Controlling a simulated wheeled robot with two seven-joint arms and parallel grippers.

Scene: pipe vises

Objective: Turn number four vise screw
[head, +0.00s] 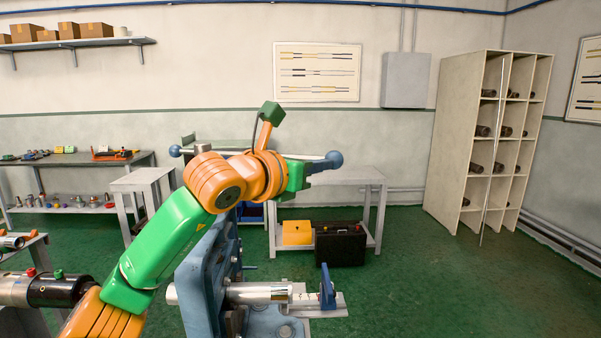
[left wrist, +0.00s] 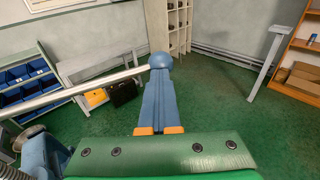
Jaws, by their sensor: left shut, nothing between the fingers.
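A blue pipe vise (head: 197,283) stands at the lower middle of the head view, partly hidden by my left arm. A thin metal bar handle (head: 300,157) crosses near its top, with a blue ball knob (head: 335,159) at its right end and another at its left. My left gripper (head: 322,166) is shut and empty, its fingertips by the right knob. In the left wrist view the bar (left wrist: 75,93) runs in from the left to the knob (left wrist: 160,60), just beyond the shut blue fingers (left wrist: 158,80). Contact cannot be told. No vise number is readable. My right gripper is not in view.
A shiny pipe (head: 258,293) extends right from the vise toward a small blue stand (head: 327,288). A bench (head: 345,176) stands behind, with a black case (head: 340,244) and yellow box (head: 297,232) below. Open green floor lies right, before the pipe rack (head: 462,150).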

